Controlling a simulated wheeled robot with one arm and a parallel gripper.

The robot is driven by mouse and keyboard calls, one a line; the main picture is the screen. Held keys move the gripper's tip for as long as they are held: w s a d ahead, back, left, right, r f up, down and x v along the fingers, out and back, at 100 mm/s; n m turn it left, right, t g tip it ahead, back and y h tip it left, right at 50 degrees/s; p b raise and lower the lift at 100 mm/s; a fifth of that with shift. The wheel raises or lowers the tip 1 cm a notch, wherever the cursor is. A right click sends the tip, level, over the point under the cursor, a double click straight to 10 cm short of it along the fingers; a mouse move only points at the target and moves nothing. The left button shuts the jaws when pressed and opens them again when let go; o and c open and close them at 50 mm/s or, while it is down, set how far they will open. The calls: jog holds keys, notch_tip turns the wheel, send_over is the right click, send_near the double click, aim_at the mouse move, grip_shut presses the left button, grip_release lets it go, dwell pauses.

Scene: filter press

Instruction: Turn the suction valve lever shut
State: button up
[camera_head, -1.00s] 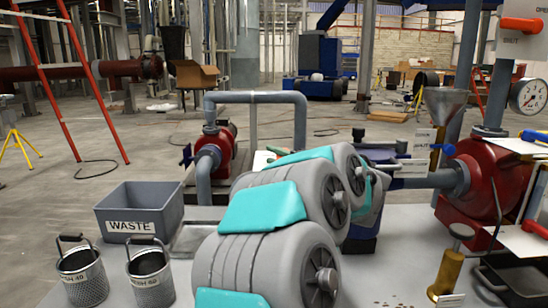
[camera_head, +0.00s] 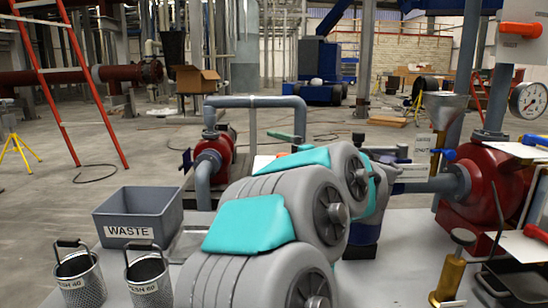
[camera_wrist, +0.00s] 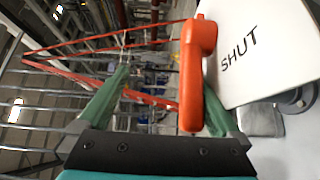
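An orange lever (camera_wrist: 194,90) fills the middle of the wrist view, its grip pointing down in the picture. It is mounted beside a white plate marked SHUT (camera_wrist: 255,50). My gripper (camera_wrist: 165,85) is open, with one green finger well left of the lever and the other at its right, partly hidden behind it. I cannot tell whether the right finger touches the lever. In the head view a green finger of my gripper (camera_head: 286,137) shows above my arm; a bit of white plate (camera_head: 263,163) shows below it. My arm hides most of the valve there.
A red pump (camera_head: 214,152) with grey pipe stands left of my arm. A grey WASTE bin (camera_head: 138,212) and two mesh baskets (camera_head: 78,277) are at front left. A red pump body (camera_head: 490,180) with a gauge (camera_head: 528,99) stands right. Another orange lever (camera_head: 520,26) is at top right.

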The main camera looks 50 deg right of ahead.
jog(key=s+a+r, duration=0.2)
jog(key=s+a, duration=0.8)
jog(key=shift+a+b, duration=0.35)
jog(key=shift+a, duration=0.05)
jog(key=shift+w+r, duration=0.1)
